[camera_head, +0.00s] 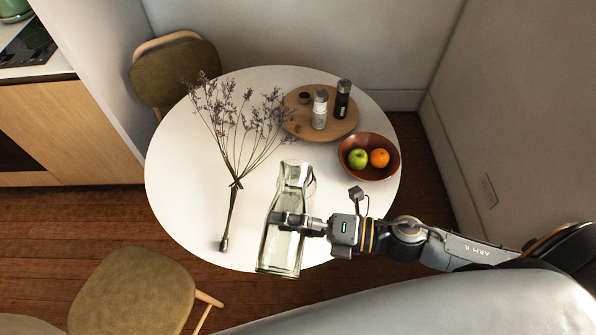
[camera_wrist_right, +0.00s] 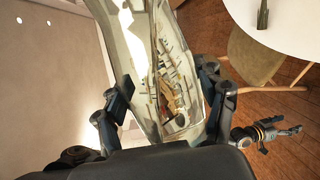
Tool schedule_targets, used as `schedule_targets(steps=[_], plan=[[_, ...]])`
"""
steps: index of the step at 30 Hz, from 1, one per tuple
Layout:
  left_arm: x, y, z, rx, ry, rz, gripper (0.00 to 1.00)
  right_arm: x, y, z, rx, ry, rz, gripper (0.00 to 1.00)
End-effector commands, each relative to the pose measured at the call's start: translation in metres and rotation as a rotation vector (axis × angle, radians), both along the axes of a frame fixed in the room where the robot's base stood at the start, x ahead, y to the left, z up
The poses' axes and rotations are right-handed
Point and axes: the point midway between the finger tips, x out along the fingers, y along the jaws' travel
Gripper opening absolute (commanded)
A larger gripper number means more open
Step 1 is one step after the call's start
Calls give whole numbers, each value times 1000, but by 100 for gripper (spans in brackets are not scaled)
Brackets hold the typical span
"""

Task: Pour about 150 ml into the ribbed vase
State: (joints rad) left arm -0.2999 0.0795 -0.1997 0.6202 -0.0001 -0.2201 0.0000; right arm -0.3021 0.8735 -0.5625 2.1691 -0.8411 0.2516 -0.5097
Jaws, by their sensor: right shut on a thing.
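My right gripper (camera_head: 290,221) is shut on a clear glass carafe (camera_head: 284,247), which it holds around the middle over the table's near edge. The carafe looks roughly upright, mouth toward the top of the picture. Its glass (camera_wrist_right: 150,60) fills the middle of the right wrist view, between the fingers (camera_wrist_right: 165,95). Reflections hide how much liquid is inside. Dried purple flowers (camera_head: 240,125) with dark stems lie on the table to the carafe's left. I cannot make out a ribbed vase. A gripper, apparently my left (camera_wrist_right: 270,132), shows small in the right wrist view; its jaws are unclear.
The round white table (camera_head: 180,180) bears a wooden board (camera_head: 300,128) with a white shaker (camera_head: 320,110) and a dark shaker (camera_head: 342,100). A brown bowl (camera_head: 372,173) holds an apple and an orange. Chairs stand behind (camera_head: 175,72) and front left (camera_head: 135,290). The table's left side is clear.

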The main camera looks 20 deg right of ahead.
Motion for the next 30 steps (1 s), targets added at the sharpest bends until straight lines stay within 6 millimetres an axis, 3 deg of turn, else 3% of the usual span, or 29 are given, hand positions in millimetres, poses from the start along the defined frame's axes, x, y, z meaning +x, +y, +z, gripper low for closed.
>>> schedule_targets(steps=[30], plan=[[0,0,13,0,0,0,64,0,2,10,30,49,1,8]])
